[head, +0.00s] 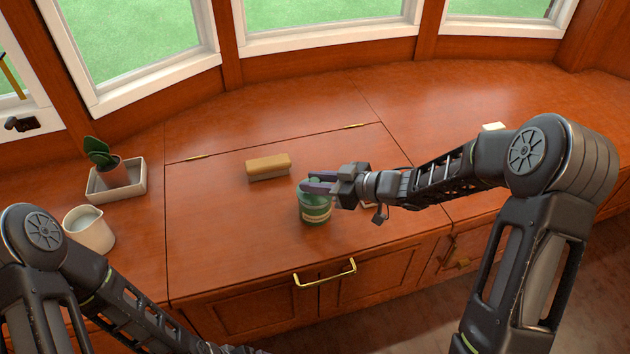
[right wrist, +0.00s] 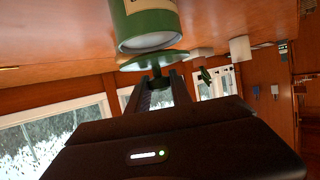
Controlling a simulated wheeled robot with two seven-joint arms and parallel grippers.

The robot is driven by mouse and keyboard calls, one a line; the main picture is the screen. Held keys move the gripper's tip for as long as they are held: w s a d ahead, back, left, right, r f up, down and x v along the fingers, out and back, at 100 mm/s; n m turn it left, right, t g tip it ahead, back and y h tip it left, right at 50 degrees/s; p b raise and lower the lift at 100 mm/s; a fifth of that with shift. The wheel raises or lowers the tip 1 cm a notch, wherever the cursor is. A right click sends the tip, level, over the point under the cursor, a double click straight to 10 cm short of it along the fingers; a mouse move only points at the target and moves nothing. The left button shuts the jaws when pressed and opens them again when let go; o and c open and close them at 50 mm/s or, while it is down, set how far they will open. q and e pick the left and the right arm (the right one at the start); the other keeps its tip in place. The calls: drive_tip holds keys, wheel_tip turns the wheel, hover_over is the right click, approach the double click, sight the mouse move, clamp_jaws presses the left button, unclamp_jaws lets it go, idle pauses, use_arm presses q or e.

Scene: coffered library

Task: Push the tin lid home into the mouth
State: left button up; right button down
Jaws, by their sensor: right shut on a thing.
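The green tin (head: 315,212) with a pale label stands upright on the wooden counter near its front edge. In the right wrist view, which is upside down, the tin (right wrist: 143,20) shows its round mouth. My right gripper (head: 318,184) is over the tin, coming from the right. It is shut on the small knob of the green lid (right wrist: 135,65). The lid is held just above the mouth, apart from it, with part of the mouth visible between them. In the head view the fingers mostly hide the lid. My left gripper is out of view; only its arm shows at lower left.
A tan block (head: 268,168) lies behind and left of the tin. A white tray (head: 130,184) with a potted plant and a cream jug (head: 90,230) stand at the left. A small white object (head: 493,127) lies at the right. The counter left of the tin is clear.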

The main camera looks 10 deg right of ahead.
drive_tip(key=shift+p, duration=0.85)
idle(1.1)
drive_tip(key=shift+f+b, duration=0.65)
drive_tip(key=shift+f, duration=0.3)
drive_tip(key=c, duration=1.1)
unclamp_jaws()
drive_tip(key=shift+o, duration=0.2)
drive_tip(key=shift+d, duration=0.1)
drive_tip(key=p+v, duration=0.2)
drive_tip(key=v, duration=0.5)
drive_tip(key=shift+s+d, duration=0.2)
drive_tip(key=shift+s, duration=0.1)
drive_tip(key=shift+r, duration=0.15)
